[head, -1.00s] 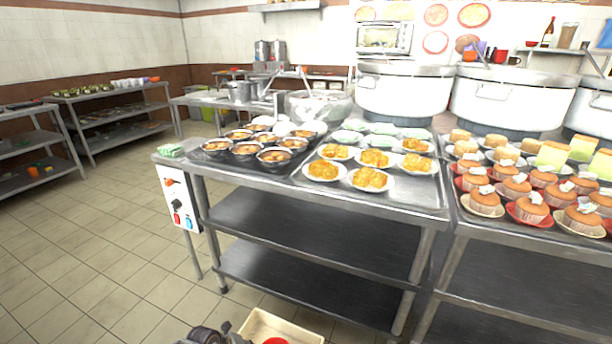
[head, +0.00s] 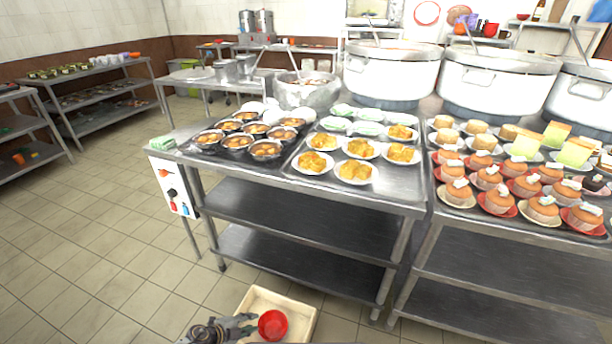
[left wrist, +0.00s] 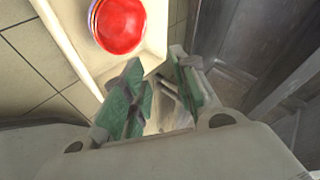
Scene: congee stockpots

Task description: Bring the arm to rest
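My left gripper (head: 243,328) is low at the bottom of the head view, over the left part of a cream tray. In the left wrist view its two green-padded fingers (left wrist: 160,95) stand apart with nothing between them. A red bowl (head: 272,325) sits in the cream tray (head: 258,298), just right of the gripper and apart from it. The bowl also shows at the top of the left wrist view (left wrist: 118,24). My right gripper is in neither view.
A steel table (head: 300,190) with bowls and plates of food stands ahead. A second table (head: 470,230) with cakes and muffins is at right. Large white stockpots (head: 390,75) stand behind. Tiled floor (head: 85,240) is clear at left.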

